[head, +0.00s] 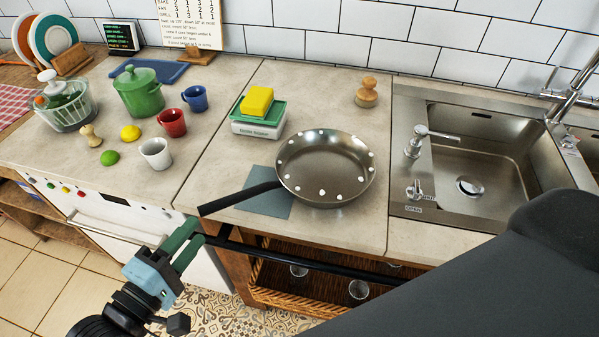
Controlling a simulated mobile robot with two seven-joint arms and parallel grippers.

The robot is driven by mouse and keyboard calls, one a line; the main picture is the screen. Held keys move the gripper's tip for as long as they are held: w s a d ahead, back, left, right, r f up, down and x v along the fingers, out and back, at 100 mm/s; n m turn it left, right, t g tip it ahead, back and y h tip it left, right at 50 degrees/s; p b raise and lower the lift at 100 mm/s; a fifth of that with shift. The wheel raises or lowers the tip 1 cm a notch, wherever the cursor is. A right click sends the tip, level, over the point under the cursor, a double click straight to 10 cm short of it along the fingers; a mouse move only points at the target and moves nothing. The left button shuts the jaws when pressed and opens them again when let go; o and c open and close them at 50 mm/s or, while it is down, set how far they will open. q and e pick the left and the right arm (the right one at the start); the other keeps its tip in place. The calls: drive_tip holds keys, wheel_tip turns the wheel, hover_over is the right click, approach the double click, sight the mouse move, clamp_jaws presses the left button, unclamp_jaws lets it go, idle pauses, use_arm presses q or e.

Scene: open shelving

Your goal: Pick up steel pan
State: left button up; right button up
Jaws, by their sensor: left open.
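The steel pan (325,165) rests on the counter left of the sink, with several small white pieces spread around its inside. Its black handle (240,198) points left and toward the front edge, with its end out near the counter's edge. A flat blue-grey mat (265,203) lies partly under the handle. My left gripper (197,233), with green fingers, is open and empty, just in front of the handle's end in the picture. Whether it touches the handle is unclear. My right gripper is not in view.
A black rail (300,261) runs along the counter front, close to my left gripper. A scale with a yellow sponge (257,101) stands behind the pan. A wooden brush (367,92) stands near the sink (470,150). Mugs, a green pot (138,92) and fruit stand left.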

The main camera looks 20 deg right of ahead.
sight(205, 215)
use_arm(q)
drive_tip(key=shift+w+a+x, duration=0.1)
drive_tip(key=shift+x, duration=1.85)
drive_tip(key=shift+w+a+x, duration=0.1)
drive_tip(key=shift+x, duration=1.8)
drive_tip(key=shift+f, duration=0.1)
clamp_jaws()
